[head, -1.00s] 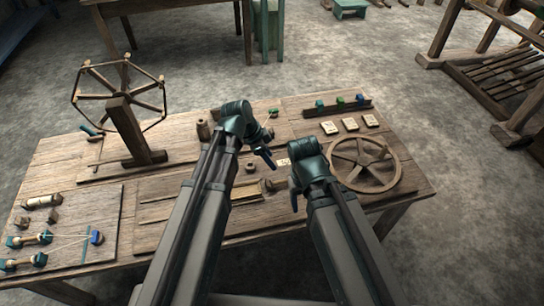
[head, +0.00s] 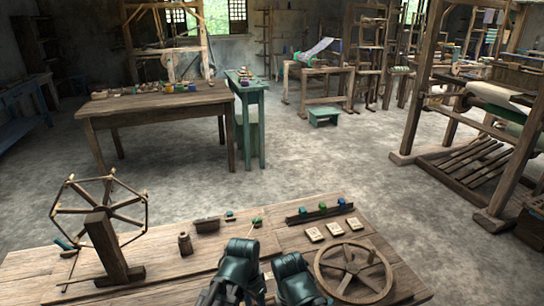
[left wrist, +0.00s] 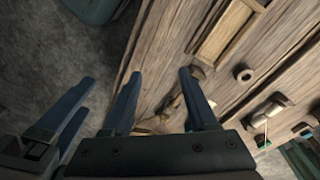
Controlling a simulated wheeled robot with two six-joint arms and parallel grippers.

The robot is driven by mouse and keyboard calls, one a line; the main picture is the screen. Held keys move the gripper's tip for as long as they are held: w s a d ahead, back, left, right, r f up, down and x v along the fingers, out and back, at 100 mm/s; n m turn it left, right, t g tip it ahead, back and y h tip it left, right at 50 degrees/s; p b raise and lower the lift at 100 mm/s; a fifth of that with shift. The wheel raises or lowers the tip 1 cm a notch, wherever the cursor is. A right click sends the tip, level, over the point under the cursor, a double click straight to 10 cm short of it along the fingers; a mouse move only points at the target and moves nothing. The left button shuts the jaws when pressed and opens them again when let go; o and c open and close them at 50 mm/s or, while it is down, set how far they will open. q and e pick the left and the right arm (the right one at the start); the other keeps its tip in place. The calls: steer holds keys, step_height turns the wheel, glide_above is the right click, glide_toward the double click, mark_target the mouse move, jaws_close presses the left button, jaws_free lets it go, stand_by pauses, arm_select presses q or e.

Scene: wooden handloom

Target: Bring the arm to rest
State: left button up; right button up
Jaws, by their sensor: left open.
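Both my arms come in at the bottom of the head view, folded low over the near side of the wooden worktable (head: 170,285). Only their dark teal upper parts show there, and both grippers are out of sight in that view. In the left wrist view my left gripper (left wrist: 160,75) is open, with two blue-grey fingers apart and nothing between them. Its fingers lie over the table edge in that picture. My right gripper (left wrist: 86,95) shows at the left of that view, with its fingers close together; its opening is unclear.
The table holds a yarn winder (head: 105,235) at left, a spoked wheel (head: 352,270) at right, pale cards (head: 324,231), and a rack (head: 320,213) with coloured pieces. Behind are another table (head: 160,103), a green stool (head: 324,116) and a large loom (head: 470,140). Bare floor lies between.

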arm_select(q)
steer(key=s+n+y, duration=0.2)
steer(key=s+n, duration=0.2)
steer(key=s, duration=0.1)
step_height(320, 180, up, 15)
steer(key=a+p, duration=0.1)
steer(key=p, duration=1.4)
arm_select(e)
step_height(320, 180, up, 15)
